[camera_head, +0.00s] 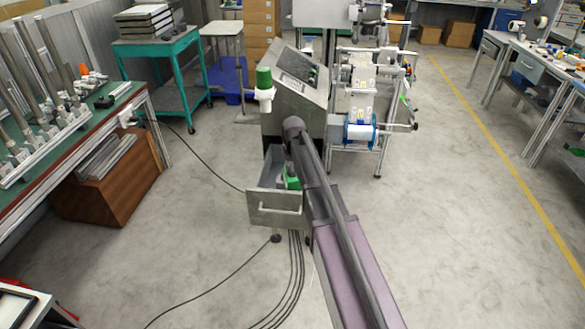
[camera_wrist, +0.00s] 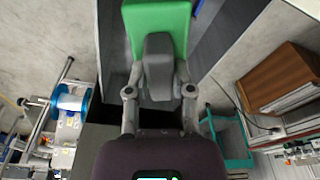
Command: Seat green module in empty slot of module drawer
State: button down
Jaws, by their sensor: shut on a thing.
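The open module drawer (camera_head: 275,207) sticks out of the front of the grey metal machine, with a handle on its front panel. The green module (camera_head: 292,183) shows inside the drawer's outline, partly hidden by my arm. In the wrist view the green module (camera_wrist: 160,25) is straight ahead of my gripper (camera_wrist: 158,70), whose fingers are closed at a dark grey part at its near end. Grey drawer surfaces (camera_wrist: 222,35) lie beside the module there. The gripper is mostly hidden in the head view. The slot is hidden, and I cannot tell how deep the module sits.
The machine (camera_head: 295,90) stands behind the drawer, with a green-topped white fixture (camera_head: 264,85) at its side. A reel stand (camera_head: 362,110) is to its right. Cables (camera_head: 290,285) run across the floor below the drawer. A teal cart (camera_head: 165,65) stands back left. Floor at right is clear.

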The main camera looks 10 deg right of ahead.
jog(key=shift+r, duration=0.1)
notch_tip(320, 180, up, 7)
jog(key=p, duration=0.7)
jog(key=shift+r, duration=0.15)
dwell(0.3)
